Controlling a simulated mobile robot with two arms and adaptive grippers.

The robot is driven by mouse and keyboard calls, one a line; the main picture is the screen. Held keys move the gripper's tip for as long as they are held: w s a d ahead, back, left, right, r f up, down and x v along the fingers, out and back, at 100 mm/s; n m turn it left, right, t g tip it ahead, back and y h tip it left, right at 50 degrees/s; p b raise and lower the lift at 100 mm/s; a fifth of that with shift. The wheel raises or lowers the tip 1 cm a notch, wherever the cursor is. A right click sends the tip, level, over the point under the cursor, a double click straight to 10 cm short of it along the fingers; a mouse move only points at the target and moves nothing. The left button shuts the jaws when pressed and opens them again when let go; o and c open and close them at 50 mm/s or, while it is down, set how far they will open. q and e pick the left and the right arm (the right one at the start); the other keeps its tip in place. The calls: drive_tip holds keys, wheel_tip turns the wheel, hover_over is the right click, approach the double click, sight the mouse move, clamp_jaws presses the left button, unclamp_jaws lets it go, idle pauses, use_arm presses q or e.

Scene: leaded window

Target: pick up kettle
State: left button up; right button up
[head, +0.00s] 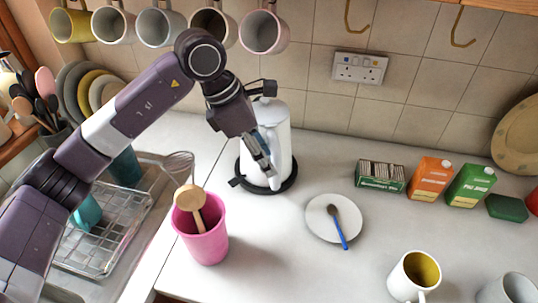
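The white kettle (284,142) stands upright on a round black base (286,184) on the worktop, near the tiled wall. My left arm reaches in from the left. My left gripper (266,168) points down at the kettle's left front side, overlapping it in the picture. I cannot tell whether its fingers touch the kettle or are closed on any part of it. The gripper hides part of the kettle's left side. My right gripper is out of view.
Several boxes and cartons (430,178) line the right back. Mugs (264,33) hang above. A mug (412,276) stands at front right. Worktop between is clear.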

use_arm(q)
drive_tip(key=p+x, duration=0.2)
drive_tip(key=x, duration=0.4)
drive_tip(key=shift+d+f, duration=0.15)
drive_tip(key=shift+d, duration=0.1)
drive_tip(key=shift+f, duration=0.35)
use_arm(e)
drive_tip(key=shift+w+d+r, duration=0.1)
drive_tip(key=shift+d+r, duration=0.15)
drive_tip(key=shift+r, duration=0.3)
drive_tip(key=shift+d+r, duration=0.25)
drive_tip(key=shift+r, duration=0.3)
use_arm(q)
drive_tip(key=shift+c, duration=0.4)
clamp_jaws()
drive_tip(key=shift+w, duration=0.1)
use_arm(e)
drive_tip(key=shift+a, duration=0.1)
